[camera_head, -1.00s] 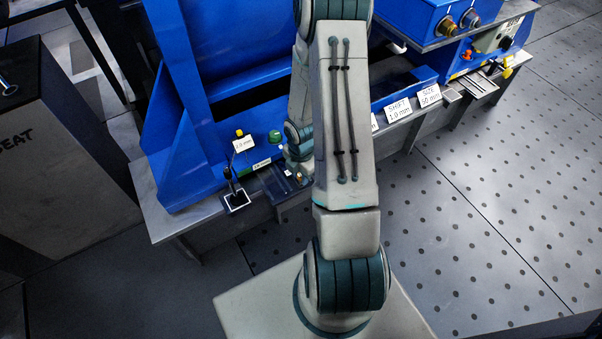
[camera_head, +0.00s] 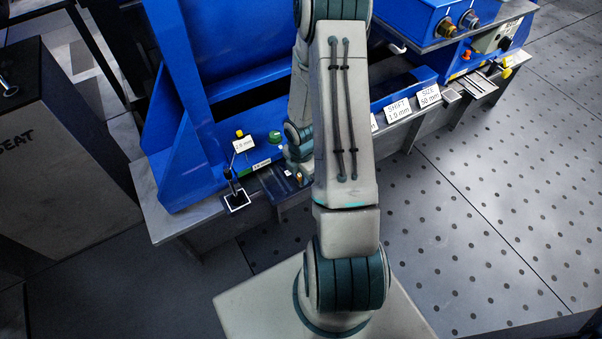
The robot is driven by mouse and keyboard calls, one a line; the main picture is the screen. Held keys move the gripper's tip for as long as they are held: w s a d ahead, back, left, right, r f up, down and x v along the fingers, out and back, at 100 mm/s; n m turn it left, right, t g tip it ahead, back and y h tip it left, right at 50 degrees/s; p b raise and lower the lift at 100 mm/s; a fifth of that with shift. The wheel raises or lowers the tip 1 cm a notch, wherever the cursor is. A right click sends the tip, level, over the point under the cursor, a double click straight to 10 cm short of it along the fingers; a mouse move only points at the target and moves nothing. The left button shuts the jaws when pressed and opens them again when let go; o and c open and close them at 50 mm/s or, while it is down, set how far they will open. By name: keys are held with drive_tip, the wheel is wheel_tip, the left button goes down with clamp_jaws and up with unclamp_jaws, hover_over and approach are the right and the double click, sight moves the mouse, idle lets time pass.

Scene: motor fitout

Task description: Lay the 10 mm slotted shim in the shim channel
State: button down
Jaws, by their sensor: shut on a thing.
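My arm rises from my base and folds over at the top; its wrist shows beside the upper link. My gripper is hidden behind that link, so the jaws and anything in them cannot be seen. I cannot pick out the 10 mm slotted shim for certain. The shim channel cannot be identified with certainty either. A dark clear-looking tray (camera_head: 277,186) sits at the bench's front edge, just left of my upper link, with small pieces at its right end. A small white card with a mm figure (camera_head: 243,143) and a green label (camera_head: 262,165) stand behind it.
A black lever on a white-edged square plate (camera_head: 236,201) stands left of the tray. The blue machine frame (camera_head: 185,165) rises behind. SHIFT (camera_head: 397,110) and SIZE (camera_head: 428,96) cards stand right of my arm. A SEAT cabinet (camera_head: 60,160) is at left. The right floor is clear.

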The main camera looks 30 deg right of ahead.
drive_tip(key=shift+f+b, duration=0.35)
drive_tip(key=shift+f, duration=0.05)
idle(0.4)
drive_tip(key=c, duration=1.1)
unclamp_jaws()
drive_tip(key=shift+c, duration=0.2)
drive_tip(key=shift+r, duration=0.1)
wheel_tip(320, 180, up, 14)
drive_tip(key=p, duration=0.6)
drive_tip(key=s+a+r+m+t+p, duration=0.1)
drive_tip(key=s+a+r+m+p, duration=0.3)
drive_tip(key=r, duration=1.2)
drive_tip(key=s+a+r+m+t+p, duration=0.1)
drive_tip(key=s+a+r+m+p, duration=0.3)
drive_tip(key=r+m+p, duration=0.6)
drive_tip(key=s+a+r+m+p, duration=0.4)
drive_tip(key=r+m+p, duration=0.2)
drive_tip(key=r, duration=1.6)
drive_tip(key=p, duration=0.2)
drive_tip(key=shift+r+m+t+p, duration=0.2)
drive_tip(key=shift+m+t+p, duration=0.2)
